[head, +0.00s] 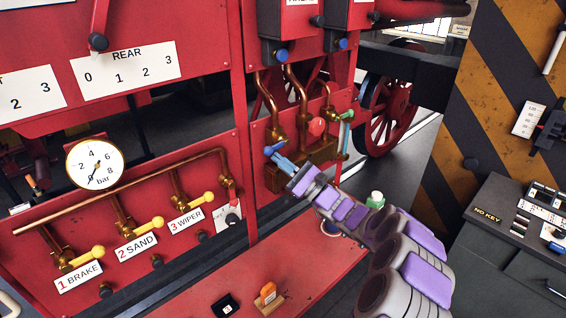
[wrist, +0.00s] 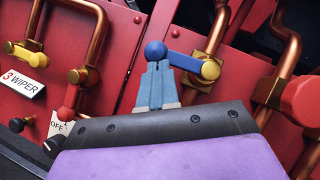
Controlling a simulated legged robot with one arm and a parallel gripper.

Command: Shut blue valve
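The blue valve's lever (wrist: 183,61) shows in the wrist view. It runs left and slightly up from its brass body to a round blue knob (wrist: 155,50). In the head view the blue lever (head: 274,146) sits on the left pipe of the brass manifold. My gripper (head: 277,160) has light blue fingers, which also show in the wrist view (wrist: 155,72). The fingers are close together, with nothing visible between them. Their tips are right at the lower side of the blue knob. I cannot tell whether they touch it.
A red round handle (head: 317,126) and a green lever (head: 347,116) stand right of the blue valve. Left are yellow-handled valves (head: 151,223) and a pressure gauge (head: 94,165). A red shelf (head: 215,285) below holds small items. A dark cabinet (head: 500,240) stands at right.

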